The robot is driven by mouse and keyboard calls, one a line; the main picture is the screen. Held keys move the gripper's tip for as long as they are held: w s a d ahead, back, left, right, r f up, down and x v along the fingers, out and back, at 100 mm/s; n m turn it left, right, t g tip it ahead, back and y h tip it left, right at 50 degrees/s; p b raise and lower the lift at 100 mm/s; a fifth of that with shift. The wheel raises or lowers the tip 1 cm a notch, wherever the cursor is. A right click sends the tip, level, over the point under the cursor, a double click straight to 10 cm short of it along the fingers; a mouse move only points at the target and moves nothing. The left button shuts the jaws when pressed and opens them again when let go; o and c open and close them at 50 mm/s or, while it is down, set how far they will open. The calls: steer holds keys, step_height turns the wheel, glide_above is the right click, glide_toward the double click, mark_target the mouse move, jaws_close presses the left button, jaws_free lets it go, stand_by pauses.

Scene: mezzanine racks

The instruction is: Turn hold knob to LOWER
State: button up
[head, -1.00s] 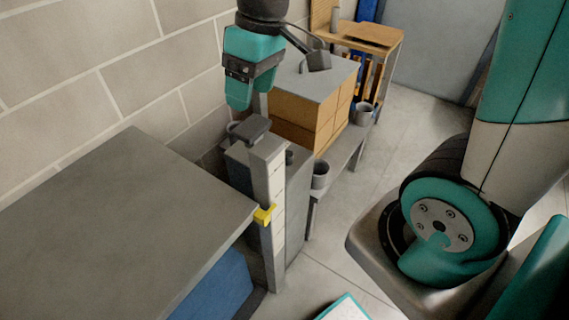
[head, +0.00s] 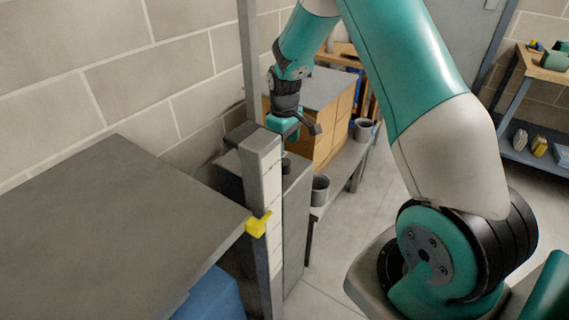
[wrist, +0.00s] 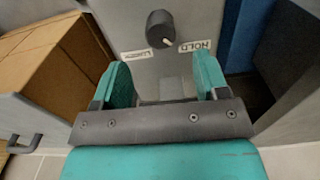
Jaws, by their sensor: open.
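In the wrist view a round black hold knob (wrist: 160,28) sits on a grey panel (wrist: 150,70). Its white pointer mark is turned toward the HOLD label (wrist: 195,46) at lower right. The LOWER label (wrist: 135,53) is at lower left of the knob. My gripper (wrist: 163,72) is open and empty, its two green fingers apart below the knob in the picture and not touching it. In the head view my gripper (head: 284,125) is partly hidden behind the top of a grey post (head: 262,160).
A grey-topped bench (head: 110,220) fills the left. A yellow latch-like piece (head: 257,225) sticks out from the post. Open floor (head: 410,165) lies to the right.

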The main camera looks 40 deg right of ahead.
mark_target(285, 161)
step_height(285, 161, down, 8)
steer(key=shift+r, duration=0.25)
steer(key=c, duration=0.9)
